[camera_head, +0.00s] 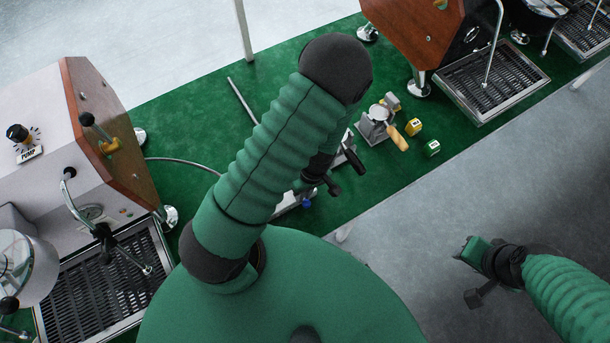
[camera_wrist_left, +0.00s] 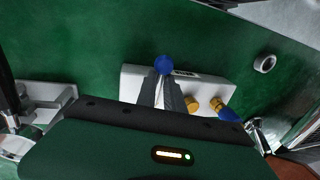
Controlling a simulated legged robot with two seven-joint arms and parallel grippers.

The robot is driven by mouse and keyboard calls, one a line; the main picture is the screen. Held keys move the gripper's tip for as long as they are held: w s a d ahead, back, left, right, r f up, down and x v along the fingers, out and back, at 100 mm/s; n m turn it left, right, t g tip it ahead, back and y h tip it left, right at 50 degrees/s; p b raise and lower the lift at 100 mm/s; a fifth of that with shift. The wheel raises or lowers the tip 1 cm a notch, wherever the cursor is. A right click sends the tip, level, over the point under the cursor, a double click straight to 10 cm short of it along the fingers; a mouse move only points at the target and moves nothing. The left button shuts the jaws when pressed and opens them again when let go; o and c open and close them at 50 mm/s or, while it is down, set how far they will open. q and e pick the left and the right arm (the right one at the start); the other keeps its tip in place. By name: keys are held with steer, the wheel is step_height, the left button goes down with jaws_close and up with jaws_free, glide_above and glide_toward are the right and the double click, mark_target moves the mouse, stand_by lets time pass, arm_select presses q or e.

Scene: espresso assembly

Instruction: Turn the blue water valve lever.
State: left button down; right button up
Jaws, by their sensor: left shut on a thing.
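In the left wrist view a round blue knob (camera_wrist_left: 163,63) shows at the tips of my left gripper (camera_wrist_left: 163,82). The fingers are close together and shut on the blue lever, over a white plate (camera_wrist_left: 132,80). A second blue piece (camera_wrist_left: 228,114) with a brass fitting (camera_wrist_left: 215,103) sits at the plate's right side. In the head view, a small blue spot (camera_head: 307,203) shows beside my left forearm, which hides most of the left gripper and plate. My right gripper (camera_head: 474,250) is over the grey floor, away from the table; its finger gap is unclear.
A white espresso machine (camera_head: 40,110) with wooden side stands left on the green table. A wooden-sided machine (camera_head: 415,35) stands at the back right.

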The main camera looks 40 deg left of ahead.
arm_select(q)
steer(key=shift+w+a, duration=0.1)
stand_by(0.4)
steer(key=c, duration=1.5)
jaws_free()
steer(key=shift+o, duration=0.2)
step_height(320, 180, up, 17)
steer(key=w+d+p, duration=0.1)
steer(key=w+p, duration=0.1)
steer(key=w, duration=0.1)
steer(key=shift+d+f+p, duration=0.2)
steer(key=shift+d+p, duration=0.05)
steer(key=shift+p, duration=0.1)
